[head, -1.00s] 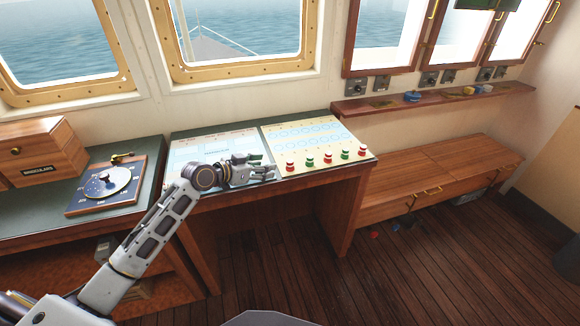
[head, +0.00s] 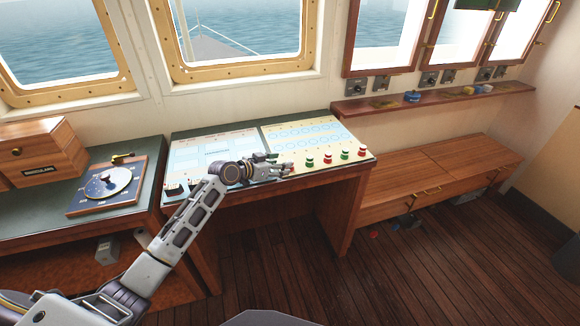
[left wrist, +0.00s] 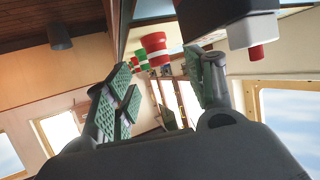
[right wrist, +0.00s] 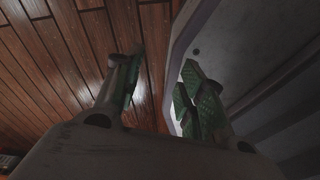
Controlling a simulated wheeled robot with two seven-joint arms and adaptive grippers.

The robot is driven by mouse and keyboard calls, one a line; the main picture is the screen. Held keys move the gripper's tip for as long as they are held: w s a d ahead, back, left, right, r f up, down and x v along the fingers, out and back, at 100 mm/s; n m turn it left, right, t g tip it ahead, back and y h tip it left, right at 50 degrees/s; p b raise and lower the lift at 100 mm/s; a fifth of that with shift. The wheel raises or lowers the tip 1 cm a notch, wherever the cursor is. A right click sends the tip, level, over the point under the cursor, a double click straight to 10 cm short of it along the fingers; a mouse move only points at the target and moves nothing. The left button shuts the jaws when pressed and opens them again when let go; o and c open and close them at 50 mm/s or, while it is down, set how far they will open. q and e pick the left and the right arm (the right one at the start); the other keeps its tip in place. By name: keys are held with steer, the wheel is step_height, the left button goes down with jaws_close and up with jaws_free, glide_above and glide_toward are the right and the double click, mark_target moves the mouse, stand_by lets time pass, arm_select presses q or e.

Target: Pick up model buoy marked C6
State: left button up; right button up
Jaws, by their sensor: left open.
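Small model buoys stand in a row on the chart at the right of the desk. In the head view I see a green one (head: 310,162), a red one (head: 328,159), another green one (head: 344,155) and another red one (head: 362,153). Their markings are too small to read, so I cannot tell which is C6. My left gripper (head: 285,170) is open at the left end of the row, hiding that spot. In the left wrist view a red-and-white buoy (left wrist: 155,47) shows beyond the open fingers (left wrist: 165,95). My right gripper (right wrist: 163,85) is open and empty above the floor.
A dial instrument (head: 105,187) and a wooden box (head: 42,155) stand on the counter at left. Small dark items (head: 174,189) lie on the desk's left chart. A wooden bench (head: 440,175) and a shelf (head: 435,100) are at right.

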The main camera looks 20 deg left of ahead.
arm_select(q)
steer(key=shift+w+d+f, duration=0.1)
steer(key=shift+w+d, duration=0.05)
steer(key=shift+w, duration=0.05)
arm_select(e)
steer(key=shift+w+a, duration=0.35)
steer(key=shift+w, duration=0.55)
arm_select(q)
steer(key=shift+w, duration=0.1)
steer(key=shift+w+d+f, duration=0.25)
steer(key=shift+w+d, duration=0.05)
steer(key=shift+w, duration=0.1)
steer(key=shift+x, duration=1.15)
steer(key=shift+w+d+f, duration=0.2)
steer(key=shift+w+d, duration=0.1)
steer(key=shift+w, duration=0.25)
steer(key=shift+w+d+f, duration=0.15)
steer(key=shift+w, duration=0.05)
arm_select(e)
steer(key=shift+s+r, duration=0.15)
arm_select(q)
steer(key=shift+c, duration=0.5)
